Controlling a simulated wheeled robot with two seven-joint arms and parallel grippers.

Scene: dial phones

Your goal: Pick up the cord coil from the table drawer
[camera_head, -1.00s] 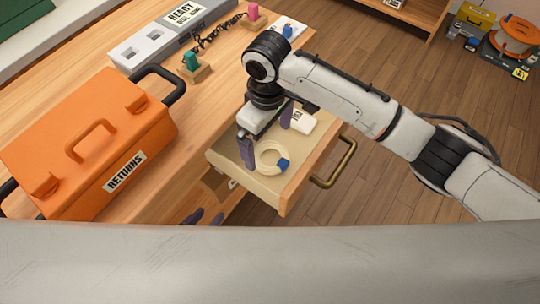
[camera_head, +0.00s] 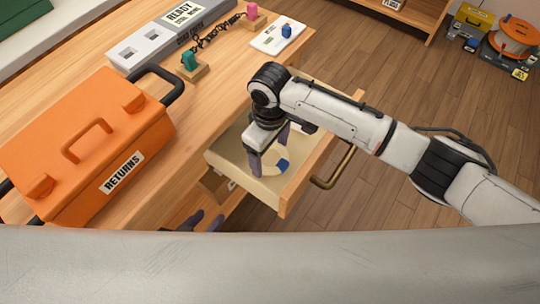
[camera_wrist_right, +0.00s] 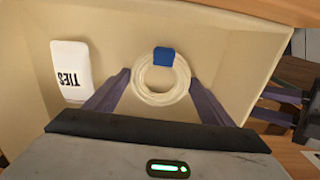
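The cord coil, a cream ring with a blue band, lies on the floor of the open table drawer (camera_head: 232,157). It shows in the head view (camera_head: 268,181), partly hidden by my right gripper, and whole in the right wrist view (camera_wrist_right: 144,95). My right gripper (camera_head: 270,160) points down into the drawer and is open. In the right wrist view its purple fingers (camera_wrist_right: 159,80) stand on either side of the coil; I cannot tell whether they touch it. My left gripper (camera_head: 205,221) is low outside the drawer; in the right wrist view its fingers (camera_wrist_right: 275,106) look apart and empty.
A white TIES packet (camera_wrist_right: 70,70) lies in the drawer beside the coil. The drawer has a brass handle (camera_head: 334,168) at its front. An orange RETURNS box (camera_head: 85,145) and a grey rack (camera_head: 165,40) stand on the tabletop.

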